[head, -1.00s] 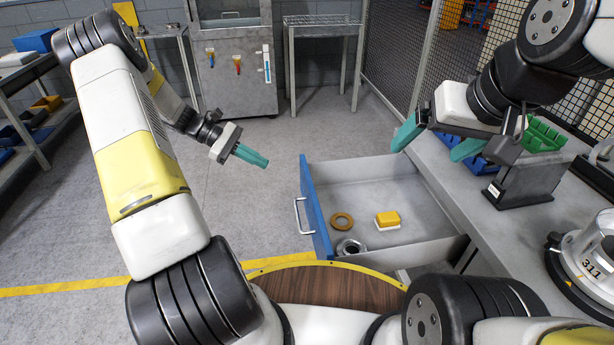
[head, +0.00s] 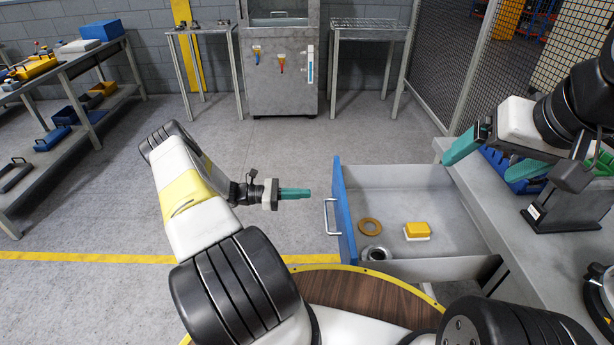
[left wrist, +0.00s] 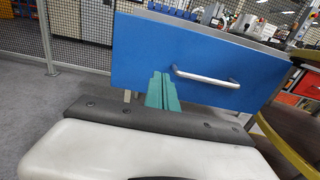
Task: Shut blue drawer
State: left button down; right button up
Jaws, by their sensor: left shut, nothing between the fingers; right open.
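The blue drawer (head: 344,212) stands pulled out from the grey workbench on the right, its blue front facing left with a silver handle (head: 328,217). Inside lie an orange-brown ring (head: 370,227), a metal ring-shaped part (head: 375,253) and a yellow-and-white block (head: 417,231). My left gripper (head: 308,193) is shut and empty, pointing right at the drawer front with a small gap apparent. In the left wrist view its teal fingers (left wrist: 162,92) appear before the blue front (left wrist: 210,60), left of the handle (left wrist: 207,77). My right gripper (head: 500,155) is open above the workbench.
The workbench (head: 490,200) carries a blue bin (head: 520,172) and a dark grey stand (head: 570,205) near my right gripper. A mesh fence (head: 445,60) stands behind. The floor left of the drawer is clear up to the shelving (head: 75,95).

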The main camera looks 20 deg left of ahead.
aim_at(335, 193)
pick_arm(q)
jog(key=x, duration=0.8)
jog(key=shift+d, duration=0.1)
